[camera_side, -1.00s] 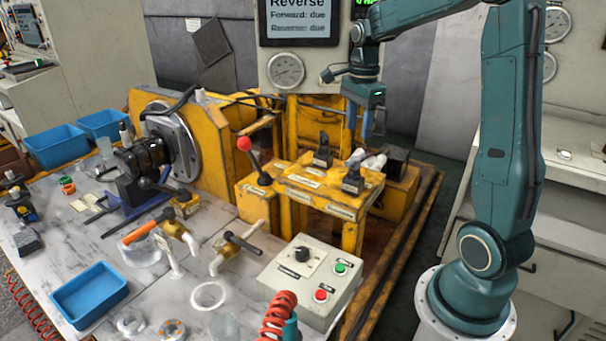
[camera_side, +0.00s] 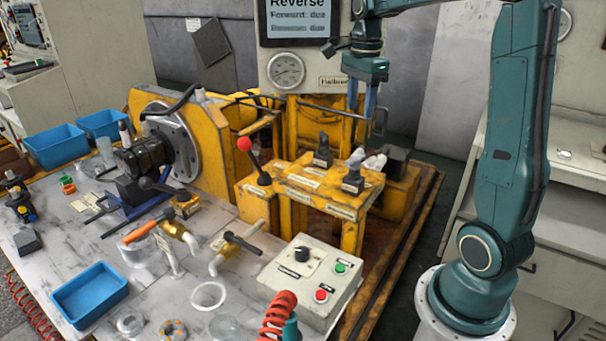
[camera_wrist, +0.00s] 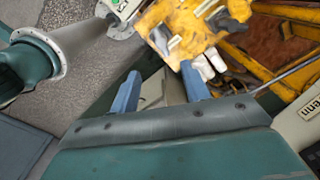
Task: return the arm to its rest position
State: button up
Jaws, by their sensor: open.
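My gripper (camera_side: 361,101) is in the side view, up in the air behind and above the yellow stand (camera_side: 345,203) with black switches. Its two blue fingers hang down, apart from each other, with nothing between them. In the wrist view my gripper (camera_wrist: 160,90) shows both blue fingers spread wide and empty. The yellow stand (camera_wrist: 178,32) lies beyond the fingertips there, with white pieces (camera_wrist: 206,65) beside it.
A grey panel with a gauge (camera_side: 287,70) and a screen (camera_side: 297,22) stands close behind my gripper. A red-knobbed lever (camera_side: 245,145) rises left of the stand. A control box (camera_side: 311,283) and a blue tray (camera_side: 90,294) sit on the bench.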

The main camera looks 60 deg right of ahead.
jog(key=s+a+n+t, duration=0.2)
jog(key=s+a+n, duration=0.5)
jog(key=a+n, duration=0.3)
jog(key=s+a+f+n+t, duration=0.1)
jog(key=s+a+n+t, duration=0.2)
jog(key=s+a+n, duration=0.4)
jog(key=a+n, duration=0.4)
jog(key=n, duration=0.2)
jog(key=shift+s+n, duration=0.4)
dwell(1.0)
